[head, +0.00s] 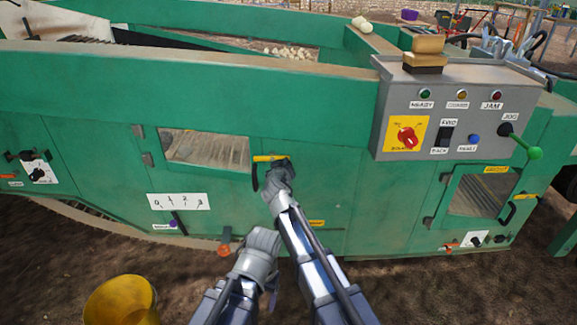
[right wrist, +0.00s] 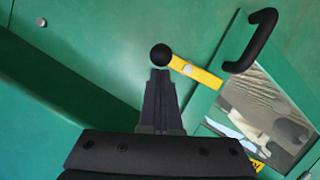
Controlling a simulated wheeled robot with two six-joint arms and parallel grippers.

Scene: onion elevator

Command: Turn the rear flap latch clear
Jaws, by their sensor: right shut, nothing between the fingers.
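The flap latch is a yellow bar (head: 266,158) on the green machine side, right of the mesh window (head: 207,149). It lies about level in the head view. In the right wrist view, the bar (right wrist: 196,73) ends in a black ball knob (right wrist: 161,55), and its other end overlaps the flap's edge. My right gripper (head: 279,168) is shut and empty; in the right wrist view its fingertips (right wrist: 160,72) are just beside the knob. Whether they touch it I cannot tell. My left gripper (head: 262,241) is low in front of the machine, its fingers unclear.
A black flap handle (head: 255,176) is close to the latch, left of my right gripper. A grey control box (head: 440,108) with knobs and a green-tipped lever stands at right. Another windowed flap (head: 482,194) is below it. A yellow bucket (head: 120,302) stands at lower left.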

